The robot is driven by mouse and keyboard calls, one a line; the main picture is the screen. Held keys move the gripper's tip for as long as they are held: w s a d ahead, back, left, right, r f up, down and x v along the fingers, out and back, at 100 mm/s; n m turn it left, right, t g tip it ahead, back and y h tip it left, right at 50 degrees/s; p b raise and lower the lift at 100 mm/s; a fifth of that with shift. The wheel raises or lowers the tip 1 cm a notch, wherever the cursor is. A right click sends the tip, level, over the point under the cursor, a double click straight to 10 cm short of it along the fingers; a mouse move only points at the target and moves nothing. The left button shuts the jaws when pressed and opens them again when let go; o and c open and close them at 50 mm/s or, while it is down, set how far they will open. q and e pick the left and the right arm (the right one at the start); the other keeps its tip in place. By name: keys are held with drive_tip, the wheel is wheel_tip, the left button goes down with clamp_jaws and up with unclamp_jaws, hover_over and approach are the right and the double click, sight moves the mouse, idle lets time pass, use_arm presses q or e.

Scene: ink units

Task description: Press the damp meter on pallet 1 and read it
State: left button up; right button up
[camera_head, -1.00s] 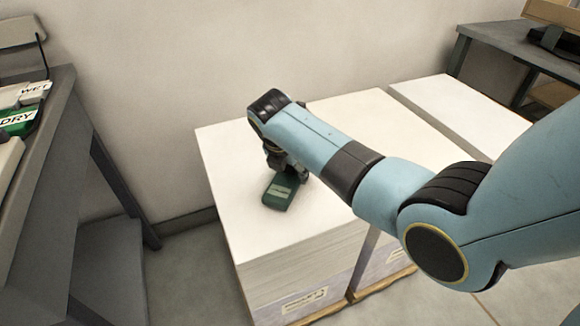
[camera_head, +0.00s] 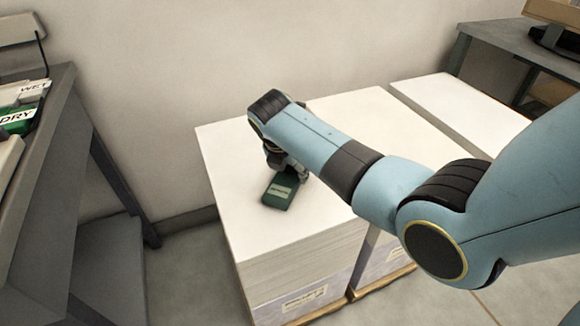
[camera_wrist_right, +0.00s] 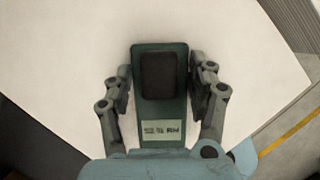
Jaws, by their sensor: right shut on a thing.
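The damp meter (camera_head: 280,190) is a dark green handheld block. In the head view it is at the top of a white paper stack on a pallet (camera_head: 262,225). In the right wrist view the meter (camera_wrist_right: 160,112) lies between the fingers, with a dark panel and a small pale label bearing marks too small to read surely. My right gripper (camera_wrist_right: 160,85) is shut on the meter, one finger on each side. In the head view my right gripper (camera_head: 284,166) is partly hidden by its own wrist. My left gripper is not in view.
More white stacks (camera_head: 385,125) stand to the right. A grey bench (camera_head: 50,130) on the left holds trays marked WET (camera_head: 33,87) and DRY (camera_head: 17,119). A dark table (camera_head: 500,50) stands at the back right. The wall is close behind the stacks.

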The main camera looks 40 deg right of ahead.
drive_tip(key=shift+f+p, duration=0.1)
drive_tip(key=shift+p, duration=0.2)
idle(1.1)
wheel_tip(320, 180, up, 7)
drive_tip(key=p, duration=0.8)
idle(1.1)
